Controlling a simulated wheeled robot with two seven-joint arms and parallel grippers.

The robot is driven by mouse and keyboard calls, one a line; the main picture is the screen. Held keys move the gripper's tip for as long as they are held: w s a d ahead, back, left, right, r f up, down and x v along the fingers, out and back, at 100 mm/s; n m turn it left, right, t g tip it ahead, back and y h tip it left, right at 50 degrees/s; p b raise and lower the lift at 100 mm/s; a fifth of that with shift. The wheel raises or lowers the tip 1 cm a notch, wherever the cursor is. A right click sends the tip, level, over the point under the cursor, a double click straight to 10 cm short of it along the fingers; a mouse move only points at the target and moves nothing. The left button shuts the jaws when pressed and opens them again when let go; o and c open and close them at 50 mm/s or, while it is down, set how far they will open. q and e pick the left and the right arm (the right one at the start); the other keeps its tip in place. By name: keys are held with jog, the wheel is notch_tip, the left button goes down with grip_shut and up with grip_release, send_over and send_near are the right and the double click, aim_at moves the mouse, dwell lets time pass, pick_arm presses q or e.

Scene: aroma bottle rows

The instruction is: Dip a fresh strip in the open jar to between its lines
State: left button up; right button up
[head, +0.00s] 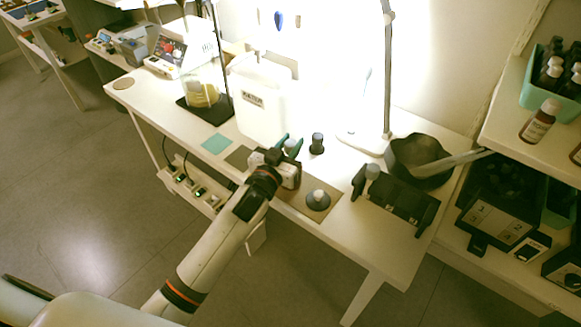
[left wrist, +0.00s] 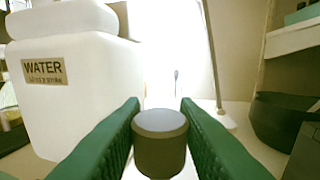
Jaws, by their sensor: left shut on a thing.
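My left gripper (head: 290,145) has green fingers and is over the bench beside the white water container. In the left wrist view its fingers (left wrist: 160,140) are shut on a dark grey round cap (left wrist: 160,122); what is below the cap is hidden. A dark round piece with a grey knob (head: 318,199) stands on a brown mat (head: 297,203). A small dark capped bottle (head: 317,143) stands behind the gripper. I cannot make out a test strip or an open jar mouth. My right gripper is not in view.
The white WATER container (head: 262,105) stands close behind the gripper and also in the left wrist view (left wrist: 75,85). A black rack (head: 398,200), a dark bowl with a long grey handle (head: 415,160) and a lamp pole (head: 388,70) are to the right. A teal mat (head: 216,143) lies left.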

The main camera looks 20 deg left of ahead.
pick_arm(q)
jog(key=shift+r+p, duration=2.9)
jog(key=shift+r, duration=0.1)
